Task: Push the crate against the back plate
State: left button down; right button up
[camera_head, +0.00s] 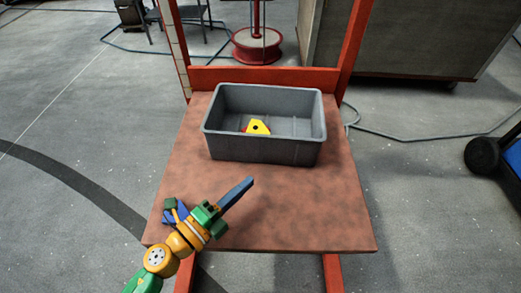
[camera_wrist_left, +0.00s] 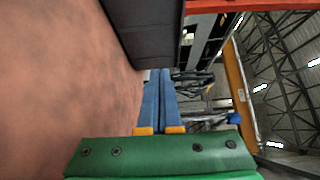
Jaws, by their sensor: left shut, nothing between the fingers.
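A grey open crate (camera_head: 265,150) stands on the reddish-brown table top toward its far side. A yellow piece (camera_head: 257,128) with a dark hole lies inside it. The red back plate (camera_head: 264,77) crosses the table's far edge, with a narrow strip of table top showing between it and the crate. My left gripper (camera_head: 250,182) is shut and empty in front of the crate, apart from its near wall. In the left wrist view the shut blue fingers (camera_wrist_left: 162,100) point toward the dark crate wall (camera_wrist_left: 145,35). My right gripper is not in view.
The table top (camera_head: 310,215) is bare in front of and beside the crate. Red posts (camera_head: 354,40) rise at its far corners. A red round stand base (camera_head: 257,46) and a grey cabinet (camera_head: 400,40) stand beyond. A cable (camera_head: 420,138) lies on the floor at right.

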pick_arm(q)
jog(key=x, duration=0.6)
jog(key=w, duration=0.3)
jog(key=shift+w+f, duration=0.1)
jog(key=shift+w, duration=0.2)
jog(key=shift+w+a, duration=0.1)
jog(key=shift+w, duration=0.2)
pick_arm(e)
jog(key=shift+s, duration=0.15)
